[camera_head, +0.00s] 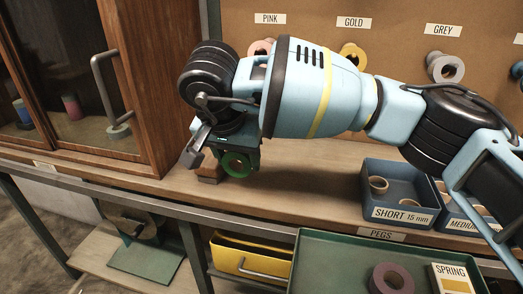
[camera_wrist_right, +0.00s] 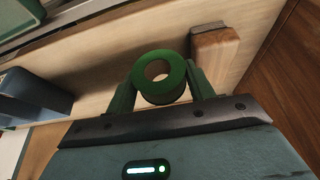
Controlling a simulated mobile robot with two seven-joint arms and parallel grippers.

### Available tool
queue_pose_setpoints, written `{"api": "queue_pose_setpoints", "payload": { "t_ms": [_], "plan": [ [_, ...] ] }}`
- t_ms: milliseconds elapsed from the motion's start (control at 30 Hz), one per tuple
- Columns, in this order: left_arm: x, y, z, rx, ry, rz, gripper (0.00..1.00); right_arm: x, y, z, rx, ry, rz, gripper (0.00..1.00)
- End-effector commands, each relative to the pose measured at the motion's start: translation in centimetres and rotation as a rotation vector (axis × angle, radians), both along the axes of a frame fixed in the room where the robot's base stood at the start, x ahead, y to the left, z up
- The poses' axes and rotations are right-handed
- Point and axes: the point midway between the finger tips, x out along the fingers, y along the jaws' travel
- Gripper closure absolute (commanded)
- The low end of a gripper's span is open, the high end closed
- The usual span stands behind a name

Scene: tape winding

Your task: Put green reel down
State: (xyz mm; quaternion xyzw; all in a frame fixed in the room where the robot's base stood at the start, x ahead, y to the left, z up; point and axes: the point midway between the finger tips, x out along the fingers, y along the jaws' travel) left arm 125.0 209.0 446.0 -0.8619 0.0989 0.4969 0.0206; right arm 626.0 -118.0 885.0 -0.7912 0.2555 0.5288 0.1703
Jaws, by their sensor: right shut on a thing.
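The green reel (camera_head: 237,164) is between the fingers of my right gripper (camera_head: 236,158), just above or on the wooden bench top; I cannot tell which. In the right wrist view the reel (camera_wrist_right: 148,84) shows its round hole, with a green finger of the right gripper (camera_wrist_right: 162,82) on each side. The gripper is shut on it. A wooden block (camera_wrist_right: 214,54) is right beside the reel in that view; it also shows low beside the gripper in the head view (camera_head: 209,168). My left gripper is not in view.
Pegs labelled PINK, GOLD and GREY on the back board carry a pink reel (camera_head: 260,47), a gold reel (camera_head: 353,56) and a grey reel (camera_head: 445,68). A blue SHORT 15 mm bin (camera_head: 398,196) stands to the right. A wooden cabinet (camera_head: 150,85) stands left. Bench between gripper and bin is clear.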

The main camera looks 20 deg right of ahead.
Motion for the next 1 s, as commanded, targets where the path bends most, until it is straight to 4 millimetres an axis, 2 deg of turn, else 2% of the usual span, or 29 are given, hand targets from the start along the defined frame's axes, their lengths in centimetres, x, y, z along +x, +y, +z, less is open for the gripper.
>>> {"api": "queue_pose_setpoints", "payload": {
  "t_ms": [33,200,433,600,1000],
  "plan": [
    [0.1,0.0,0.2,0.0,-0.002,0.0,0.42,-0.3,1.3,0.2,0.0,0.0,0.002,0.72],
    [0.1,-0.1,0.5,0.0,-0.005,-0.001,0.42,-1.0,4.6,0.5,-0.001,0.0,0.002,0.72],
    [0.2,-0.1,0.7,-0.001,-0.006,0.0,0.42,-1.7,7.7,0.8,0.0,-0.001,-0.001,0.72],
    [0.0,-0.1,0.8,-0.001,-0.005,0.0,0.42,-1.9,8.8,0.9,0.0,0.0,-0.002,0.72],
    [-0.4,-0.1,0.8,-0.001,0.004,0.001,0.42,-2.0,9.1,0.9,0.0,0.0,-0.002,0.72]
  ]
}}
